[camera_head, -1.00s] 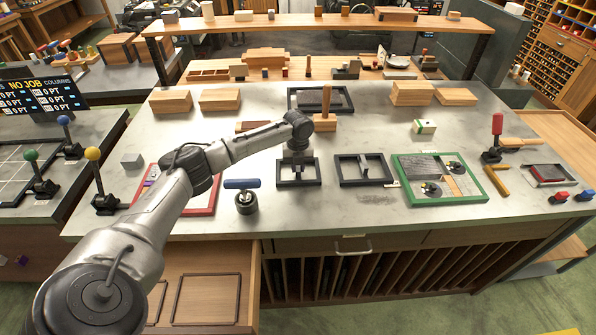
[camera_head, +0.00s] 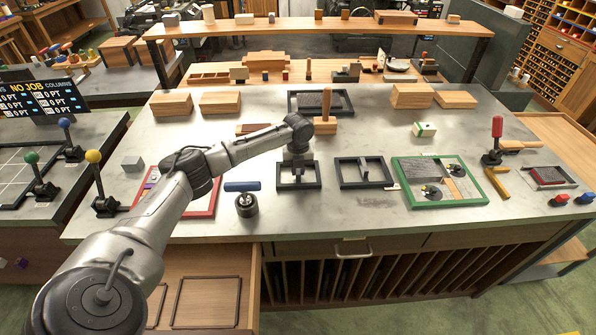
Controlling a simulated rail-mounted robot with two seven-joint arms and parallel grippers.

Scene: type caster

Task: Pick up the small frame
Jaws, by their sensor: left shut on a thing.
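A small dark frame (camera_head: 283,185) lies on the grey worktop (camera_head: 330,215) near the middle front. My left gripper (camera_head: 298,174) points straight down over it and is shut on it, as far as I can see; the fingertips are small and dark against it. I see no clear gap under the frame. A second, similar dark frame (camera_head: 344,185) with a bar inside lies just to the right. A larger dark frame (camera_head: 346,101) lies farther back. My right gripper is not in view.
A green-edged frame (camera_head: 412,204) lies to the right. A red-edged tray (camera_head: 210,211) is partly hidden under my left arm. A blue-handled roller (camera_head: 243,186) stands left of the gripper. An open drawer (camera_head: 250,300) juts out at front left.

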